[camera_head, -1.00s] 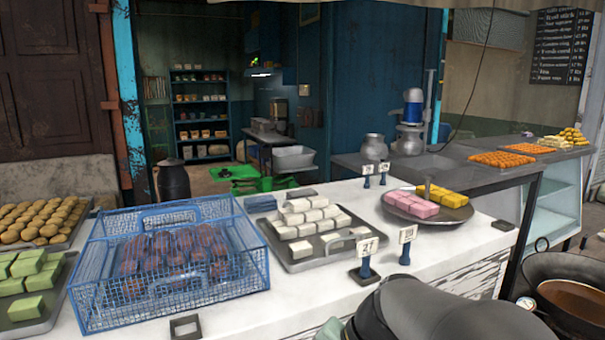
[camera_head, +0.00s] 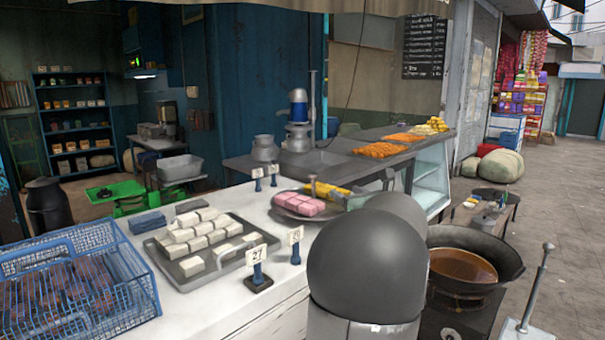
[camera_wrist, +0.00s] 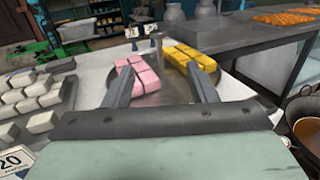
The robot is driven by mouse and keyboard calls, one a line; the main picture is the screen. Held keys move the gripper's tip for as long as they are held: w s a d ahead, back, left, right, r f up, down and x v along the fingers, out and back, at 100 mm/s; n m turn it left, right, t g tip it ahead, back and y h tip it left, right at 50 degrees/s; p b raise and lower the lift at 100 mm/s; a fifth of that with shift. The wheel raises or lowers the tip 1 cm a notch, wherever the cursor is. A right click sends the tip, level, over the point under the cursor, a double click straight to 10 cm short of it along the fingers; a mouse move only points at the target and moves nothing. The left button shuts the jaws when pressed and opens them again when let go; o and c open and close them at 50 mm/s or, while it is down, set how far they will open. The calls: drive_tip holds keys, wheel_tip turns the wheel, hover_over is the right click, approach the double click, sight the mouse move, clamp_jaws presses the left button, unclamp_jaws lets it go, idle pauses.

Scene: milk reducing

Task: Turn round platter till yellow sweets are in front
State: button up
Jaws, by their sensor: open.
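The round metal platter (camera_head: 290,211) sits on the white counter, and it also shows in the wrist view (camera_wrist: 172,92). Pink sweets (camera_head: 299,204) lie on its left, near part, and they also show in the wrist view (camera_wrist: 137,80). Yellow sweets (camera_head: 334,189) lie on its far right part, and they also show in the wrist view (camera_wrist: 191,58). A grey upright handle (camera_wrist: 157,46) stands at the platter's far middle. My gripper (camera_wrist: 160,66) is open, with its fingers spread over the platter. The left finger overlaps the pink sweets in view; contact cannot be told. My arm hides the gripper in the head view.
A tray of white sweets (camera_head: 158,243) and a blue wire basket (camera_head: 148,296) stand left of the platter. Price signs (camera_head: 258,278) stand in front, and small ones (camera_head: 258,178) stand behind. A pan of brown liquid (camera_head: 508,262) is at the right.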

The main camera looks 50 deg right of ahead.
sight(316, 176)
drive_tip(key=p+x, duration=0.2)
drive_tip(key=x, duration=0.6)
drive_tip(key=p+x, duration=0.2)
drive_tip(key=x, duration=0.7)
drive_tip(key=shift+w+a+p, duration=0.15)
drive_tip(key=shift+w+p, duration=0.1)
drive_tip(key=shift+p, duration=0.05)
